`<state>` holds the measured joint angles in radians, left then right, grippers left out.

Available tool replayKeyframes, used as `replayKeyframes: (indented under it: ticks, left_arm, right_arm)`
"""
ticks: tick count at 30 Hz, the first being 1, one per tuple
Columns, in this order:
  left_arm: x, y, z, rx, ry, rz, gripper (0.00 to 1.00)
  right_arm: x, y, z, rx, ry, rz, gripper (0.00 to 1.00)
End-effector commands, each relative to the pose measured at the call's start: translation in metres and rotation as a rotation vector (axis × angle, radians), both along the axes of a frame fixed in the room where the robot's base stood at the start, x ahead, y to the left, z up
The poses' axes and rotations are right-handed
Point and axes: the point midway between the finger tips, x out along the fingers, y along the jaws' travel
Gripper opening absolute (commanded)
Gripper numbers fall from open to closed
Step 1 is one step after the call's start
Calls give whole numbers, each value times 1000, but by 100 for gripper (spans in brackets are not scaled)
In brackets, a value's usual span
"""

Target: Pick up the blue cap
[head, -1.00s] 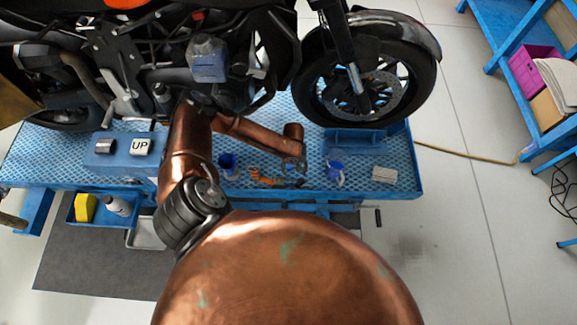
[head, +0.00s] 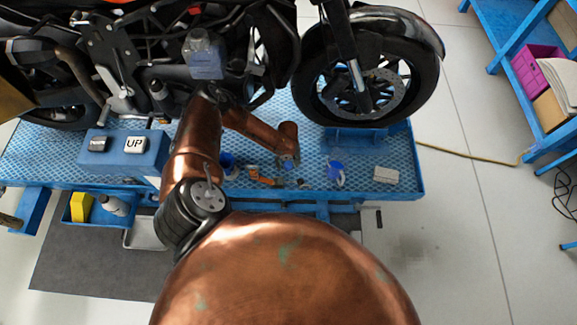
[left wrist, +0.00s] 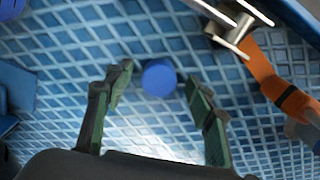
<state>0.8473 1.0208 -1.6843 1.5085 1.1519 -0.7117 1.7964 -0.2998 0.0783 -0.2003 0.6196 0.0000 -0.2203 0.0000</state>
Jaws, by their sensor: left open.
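The blue cap (left wrist: 159,77) is a small round disc lying on the blue patterned bench top in the left wrist view. My left gripper (left wrist: 158,80) is open, with one dark green finger on each side of the cap. There are gaps between the fingers and the cap. In the head view my left gripper (head: 288,166) is small and reaches down over the front part of the bench. A small blue patch there looks like the cap, partly hidden by the gripper. My right gripper does not show.
An orange-handled tool (left wrist: 272,80) lies right of the gripper in the wrist view. On the blue bench (head: 405,178) are a blue cup (head: 228,164), a blue jug (head: 335,173) and a pale block (head: 385,174). The motorcycle's front wheel (head: 365,85) stands behind.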

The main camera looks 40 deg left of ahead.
Motion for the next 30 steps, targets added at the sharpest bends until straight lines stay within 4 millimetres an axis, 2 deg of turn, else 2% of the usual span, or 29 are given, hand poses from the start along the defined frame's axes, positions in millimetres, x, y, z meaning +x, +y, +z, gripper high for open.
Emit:
replayKeyframes:
  ticks: [4, 21, 30]
  left_arm:
    - [0, 0, 1, -1, -1, 0, 50]
    - [0, 0, 1, 0, 0, 0, 11]
    - [0, 0, 4, 1, -1, 0, 10]
  right_arm:
    - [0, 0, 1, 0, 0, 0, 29]
    - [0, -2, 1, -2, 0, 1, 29]
    - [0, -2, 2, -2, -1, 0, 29]
